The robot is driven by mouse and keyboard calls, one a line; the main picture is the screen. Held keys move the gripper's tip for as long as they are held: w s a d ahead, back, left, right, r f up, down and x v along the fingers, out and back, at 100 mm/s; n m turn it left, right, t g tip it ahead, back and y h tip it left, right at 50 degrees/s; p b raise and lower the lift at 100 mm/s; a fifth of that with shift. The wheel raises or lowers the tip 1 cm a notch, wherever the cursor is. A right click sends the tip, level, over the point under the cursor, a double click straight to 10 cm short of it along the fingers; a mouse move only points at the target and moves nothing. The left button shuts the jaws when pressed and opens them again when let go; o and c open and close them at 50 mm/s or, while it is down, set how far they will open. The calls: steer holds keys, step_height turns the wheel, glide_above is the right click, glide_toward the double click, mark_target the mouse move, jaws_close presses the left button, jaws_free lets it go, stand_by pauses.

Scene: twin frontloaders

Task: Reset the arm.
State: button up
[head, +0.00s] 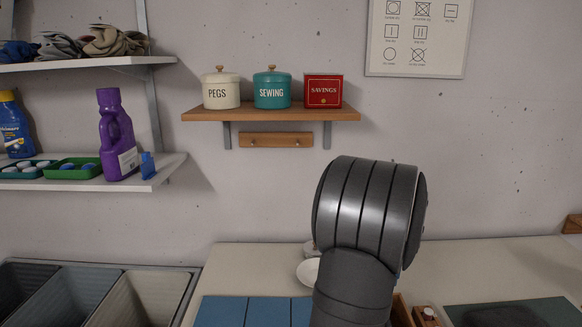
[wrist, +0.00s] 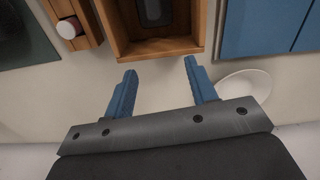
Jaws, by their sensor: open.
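My gripper (wrist: 160,92) shows in the wrist view with its two blue fingers apart and nothing between them. It hangs over the pale worktop (wrist: 150,105), close to a wooden box (wrist: 158,46) that has a dark object (wrist: 157,12) inside. In the head view my dark grey arm stands in front of the worktop (head: 460,260), and the gripper itself is hidden there.
A white dish (head: 308,271) stands left of my arm; blue panels (head: 250,310) lie in front of it. Grey bins (head: 90,295) are at lower left. A wooden shelf (head: 270,115) holds canisters. A side shelf holds a purple bottle (head: 117,140).

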steer(key=w+a+f, duration=0.1)
steer(key=w+a, duration=0.1)
steer(key=a, duration=0.5)
steer(key=w+a+f+n, duration=0.1)
steer(key=w+a+f, duration=0.1)
steer(key=a, duration=0.6)
steer(key=w+a+f+n, duration=0.1)
steer(key=w+a+f, duration=0.1)
steer(key=a, duration=0.6)
steer(key=shift+w+a, duration=0.25)
steer(key=shift+w, duration=0.65)
